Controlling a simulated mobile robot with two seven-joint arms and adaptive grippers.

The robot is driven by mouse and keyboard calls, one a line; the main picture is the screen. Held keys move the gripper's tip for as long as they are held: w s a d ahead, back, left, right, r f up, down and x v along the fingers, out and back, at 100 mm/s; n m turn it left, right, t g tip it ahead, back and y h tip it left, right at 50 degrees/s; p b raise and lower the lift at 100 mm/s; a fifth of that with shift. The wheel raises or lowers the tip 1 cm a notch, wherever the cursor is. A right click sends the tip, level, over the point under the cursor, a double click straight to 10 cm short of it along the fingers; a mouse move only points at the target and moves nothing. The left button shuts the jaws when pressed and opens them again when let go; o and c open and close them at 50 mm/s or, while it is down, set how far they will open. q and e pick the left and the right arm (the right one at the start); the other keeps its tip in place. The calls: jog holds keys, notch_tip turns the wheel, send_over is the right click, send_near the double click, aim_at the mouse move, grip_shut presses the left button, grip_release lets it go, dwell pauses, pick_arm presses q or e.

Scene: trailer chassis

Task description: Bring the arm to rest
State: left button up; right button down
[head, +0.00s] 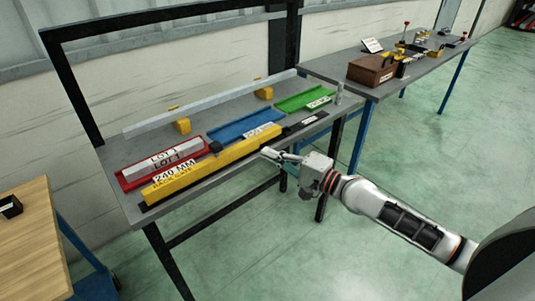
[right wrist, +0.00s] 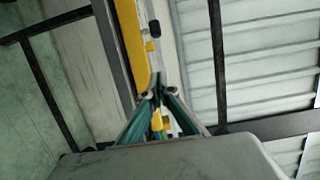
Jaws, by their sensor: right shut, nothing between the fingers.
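My right gripper (head: 272,155) is at the front edge of the grey workbench, just right of the middle of the long yellow gauge bar. Its arm comes in from the right. In the right wrist view the gripper's fingertips (right wrist: 151,92) meet, shut with nothing between them, close to the yellow bar (right wrist: 133,45). I cannot tell whether they touch the bench or the bar. In the head view the yellow bar (head: 215,162) lies along the bench front, marked "240 MM". My left gripper is not in view.
The workbench (head: 222,181) holds a red tray (head: 124,182), a blue tray (head: 240,125), a green tray (head: 300,99) and a long grey rail (head: 212,104). A second bench (head: 340,72) with a brown box (head: 371,70) stands behind right. A wooden table (head: 35,235) is at left. Floor at right is clear.

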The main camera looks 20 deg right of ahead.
jog(key=s+a+f+n+g+h, duration=0.1)
jog(key=s+f+n+g+h, duration=0.1)
jog(key=s+f+n, duration=0.5)
jog(key=s+a+f+n+g+h, duration=0.2)
jog(key=s+f+n+h, duration=0.3)
jog(key=s+f, duration=1.4)
notch_tip(320, 180, down, 4)
jog(key=n, duration=0.3)
jog(key=shift+r+n, duration=0.2)
jog(key=shift+n, duration=0.1)
